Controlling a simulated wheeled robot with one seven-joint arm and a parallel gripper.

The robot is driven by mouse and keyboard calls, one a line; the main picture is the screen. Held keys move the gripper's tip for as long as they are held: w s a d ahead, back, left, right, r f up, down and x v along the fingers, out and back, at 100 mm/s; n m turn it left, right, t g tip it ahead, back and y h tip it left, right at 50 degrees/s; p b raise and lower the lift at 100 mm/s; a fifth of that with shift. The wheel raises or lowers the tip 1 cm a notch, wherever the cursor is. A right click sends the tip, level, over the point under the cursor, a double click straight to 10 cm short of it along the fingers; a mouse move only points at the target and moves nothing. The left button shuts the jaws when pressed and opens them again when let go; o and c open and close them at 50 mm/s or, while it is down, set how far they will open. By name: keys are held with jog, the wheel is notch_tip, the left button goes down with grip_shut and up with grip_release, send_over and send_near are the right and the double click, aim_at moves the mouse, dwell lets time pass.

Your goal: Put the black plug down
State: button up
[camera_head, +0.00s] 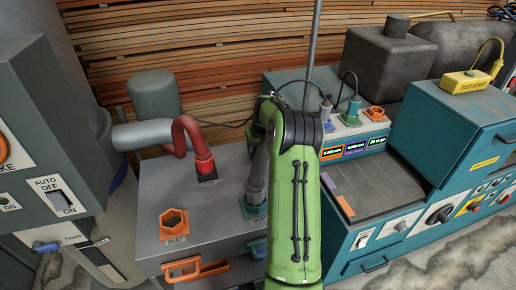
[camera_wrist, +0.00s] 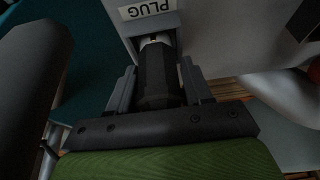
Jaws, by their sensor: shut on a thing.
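In the wrist view, my gripper (camera_wrist: 158,88) is shut on the black plug (camera_wrist: 158,78), with a grey finger on each side of its dark body. The plug's pale front end meets a grey holder (camera_wrist: 153,24) under a white label reading PLUG. I cannot tell how deep the end sits in it. In the head view, my green arm covers the middle, and neither the plug nor my fingertips can be made out.
A grey cabinet (camera_head: 205,232) with an orange DUST port (camera_head: 174,222) and a red hose (camera_head: 187,135) stands left of my arm. To the right is a teal machine (camera_head: 447,140) with switches, two upright connectors and an orange port (camera_head: 376,113). Wooden boards line the back.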

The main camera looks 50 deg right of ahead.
jog(key=shift+r, duration=0.1)
jog(key=shift+f, duration=0.2)
jog(key=o, duration=1.1)
jog(key=shift+r, duration=0.1)
